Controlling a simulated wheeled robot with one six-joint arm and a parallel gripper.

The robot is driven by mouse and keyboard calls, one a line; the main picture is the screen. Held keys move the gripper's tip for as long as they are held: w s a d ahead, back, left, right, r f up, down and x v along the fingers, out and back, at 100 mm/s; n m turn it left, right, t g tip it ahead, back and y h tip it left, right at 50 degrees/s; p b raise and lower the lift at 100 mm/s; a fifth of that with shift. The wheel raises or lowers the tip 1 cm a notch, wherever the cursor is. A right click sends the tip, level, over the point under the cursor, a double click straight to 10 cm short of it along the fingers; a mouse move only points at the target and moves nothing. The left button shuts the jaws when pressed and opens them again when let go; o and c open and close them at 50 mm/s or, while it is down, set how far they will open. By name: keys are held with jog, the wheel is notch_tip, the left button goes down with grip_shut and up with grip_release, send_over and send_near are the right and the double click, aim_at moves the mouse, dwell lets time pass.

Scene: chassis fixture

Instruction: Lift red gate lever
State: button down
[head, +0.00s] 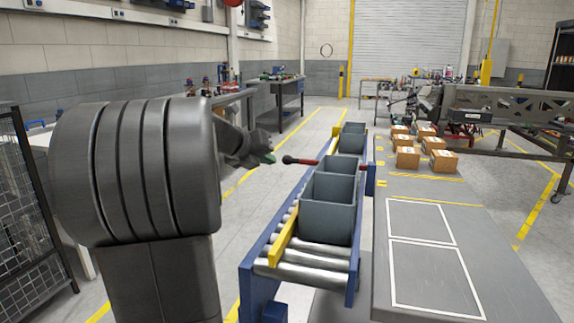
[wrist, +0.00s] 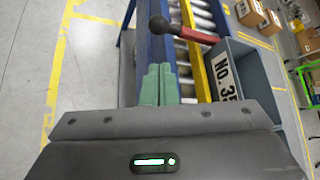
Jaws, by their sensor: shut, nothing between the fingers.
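The red gate lever (head: 305,162) lies about level across the roller conveyor (head: 298,268), with its dark knob on the left end. In the wrist view the lever (wrist: 196,34) runs right from its black knob (wrist: 159,24). My gripper (head: 270,158) is just left of the knob in the head view, and a small gap seems to show between them. In the wrist view its green fingertips (wrist: 160,70) are together and empty, below the knob in the picture.
Several grey bins stand in a row on the conveyor, between blue side frames and a yellow rail (head: 285,237). One bin (wrist: 240,70) carries a "NO. 35" label. Cardboard boxes (head: 408,157) sit on the grey table (head: 480,290) at right. Floor left of the conveyor is clear.

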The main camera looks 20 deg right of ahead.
jog(key=shift+s, duration=0.1)
jog(key=b+x, duration=0.3)
jog(key=x, duration=0.7)
jog(key=shift+r, duration=0.1)
